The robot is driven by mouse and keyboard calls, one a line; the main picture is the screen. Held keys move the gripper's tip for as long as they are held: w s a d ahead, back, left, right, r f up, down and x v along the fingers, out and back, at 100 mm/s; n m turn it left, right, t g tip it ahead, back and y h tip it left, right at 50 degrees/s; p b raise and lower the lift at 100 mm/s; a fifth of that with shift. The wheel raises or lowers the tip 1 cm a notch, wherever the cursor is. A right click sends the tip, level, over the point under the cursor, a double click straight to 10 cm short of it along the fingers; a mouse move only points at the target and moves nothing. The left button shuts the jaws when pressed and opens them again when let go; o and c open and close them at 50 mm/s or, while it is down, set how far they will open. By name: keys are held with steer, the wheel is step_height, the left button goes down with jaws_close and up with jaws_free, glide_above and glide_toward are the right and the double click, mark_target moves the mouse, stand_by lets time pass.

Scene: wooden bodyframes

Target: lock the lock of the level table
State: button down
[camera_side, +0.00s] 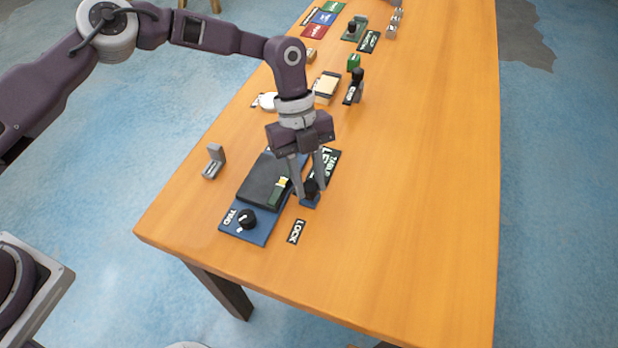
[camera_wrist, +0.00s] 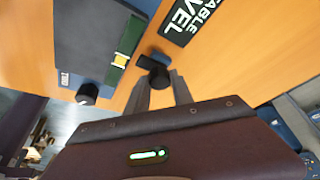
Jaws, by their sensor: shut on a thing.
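The level table has a blue base (camera_side: 263,229) and a dark flat plate (camera_side: 268,178). A green strip with a yellow patch (camera_side: 282,186) lies along the plate's right edge; the strip also shows in the wrist view (camera_wrist: 126,45). The lock's black knob (camera_side: 311,186) sits on a small blue piece to the right of the plate. The knob also shows in the wrist view (camera_wrist: 158,74). My gripper (camera_side: 312,193) points down over it and is shut on the knob, a finger on each side. The fingers partly hide the lock.
A second black knob (camera_side: 246,218) stands on the base's front corner. A LOCK label (camera_side: 296,231) and a TABLE LEVEL label (camera_side: 325,164) lie nearby. A grey bracket (camera_side: 214,161) stands left. Other small fixtures line the far table. The wooden table's right side (camera_side: 430,200) is clear.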

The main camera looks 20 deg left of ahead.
steer(key=c, duration=1.1)
jaws_free()
steer(key=v, duration=0.7)
steer(key=shift+a, duration=0.1)
